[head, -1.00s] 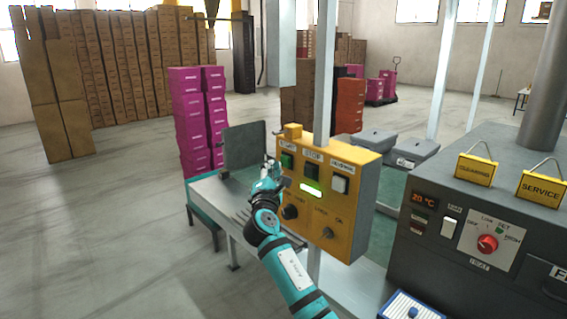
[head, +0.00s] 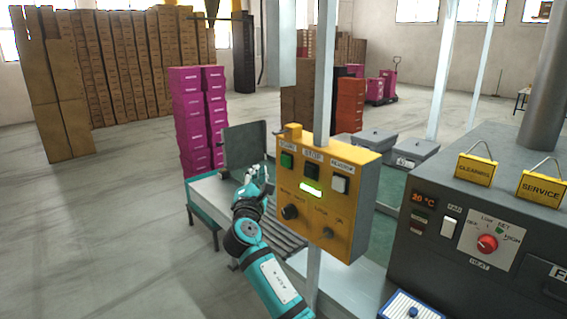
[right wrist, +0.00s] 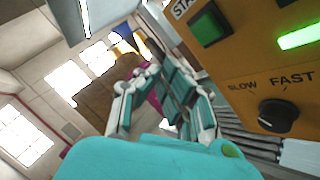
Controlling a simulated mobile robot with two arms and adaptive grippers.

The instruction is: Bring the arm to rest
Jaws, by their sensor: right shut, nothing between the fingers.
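My right arm is teal and reaches up from the bottom of the head view. Its gripper (head: 259,175) is shut and empty, just left of the yellow control box (head: 358,205) and apart from it. In the right wrist view the gripper's fingers (right wrist: 150,95) show closed, with the box's yellow face (right wrist: 235,75) close on the right. The box carries a green START button (head: 287,160), a dark STOP button (head: 312,171), a lit green display (head: 311,187) and a black speed knob (head: 290,212). The left gripper is not in view.
A conveyor (head: 215,192) with a dark upright panel (head: 245,147) lies behind the gripper. A grey post (head: 325,90) rises at the box. A dark grey heater machine (head: 470,275) stands right. Pink boxes (head: 190,125) are stacked behind. The floor at left is clear.

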